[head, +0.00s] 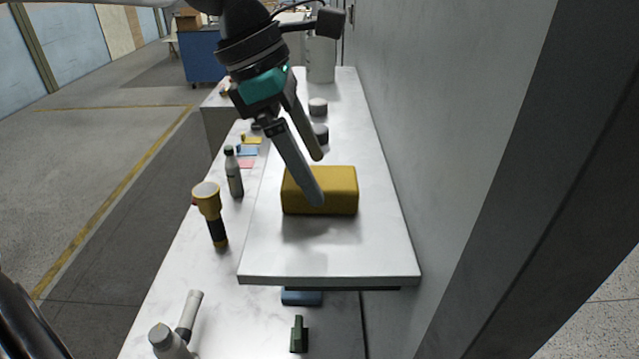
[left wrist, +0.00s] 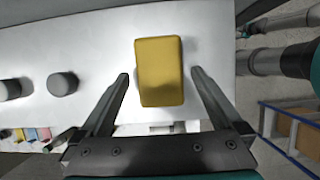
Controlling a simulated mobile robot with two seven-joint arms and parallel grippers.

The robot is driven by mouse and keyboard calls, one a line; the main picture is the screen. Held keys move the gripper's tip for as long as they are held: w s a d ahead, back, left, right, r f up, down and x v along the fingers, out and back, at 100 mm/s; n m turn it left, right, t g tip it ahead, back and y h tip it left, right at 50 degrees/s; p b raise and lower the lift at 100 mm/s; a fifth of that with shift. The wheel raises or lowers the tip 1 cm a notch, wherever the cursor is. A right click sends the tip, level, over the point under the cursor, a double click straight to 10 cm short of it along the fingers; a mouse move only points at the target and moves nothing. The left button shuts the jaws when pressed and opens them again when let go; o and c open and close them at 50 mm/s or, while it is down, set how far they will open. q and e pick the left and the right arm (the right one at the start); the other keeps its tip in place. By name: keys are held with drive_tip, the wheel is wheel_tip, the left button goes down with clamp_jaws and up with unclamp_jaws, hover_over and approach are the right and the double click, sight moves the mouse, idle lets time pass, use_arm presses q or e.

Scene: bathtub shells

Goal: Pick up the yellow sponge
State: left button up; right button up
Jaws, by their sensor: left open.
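The yellow sponge (head: 338,188) is a block lying on a raised white shelf (head: 330,255), close to its front end. In the left wrist view the sponge (left wrist: 160,70) stands between the two fingertips, with a gap on each side. My left gripper (head: 317,178) is open and empty, pointing down at the sponge from above. In the head view one finger crosses in front of the sponge, and the other ends near its back edge. I cannot tell whether the fingertips reach below its top. My right gripper is not in view.
A grey wall (head: 440,130) runs along the shelf's right side. Grey round pieces (head: 318,106) stand behind the sponge. On the lower counter are a yellow flashlight (head: 209,205), a bottle (head: 233,175) and a green item (head: 299,335). The shelf's front end is clear.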

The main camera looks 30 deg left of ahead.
sight(318, 177)
use_arm(q)
drive_tip(key=shift+x, duration=1.45)
drive_tip(key=shift+f+b, duration=0.2)
drive_tip(key=shift+b, duration=0.25)
drive_tip(key=c, duration=1.2)
drive_tip(key=shift+r, duration=0.1)
drive_tip(key=shift+c, duration=0.2)
drive_tip(key=shift+r+p, duration=0.15)
drive_tip(key=shift+p, duration=0.3)
wheel_tip(318, 177, up, 10)
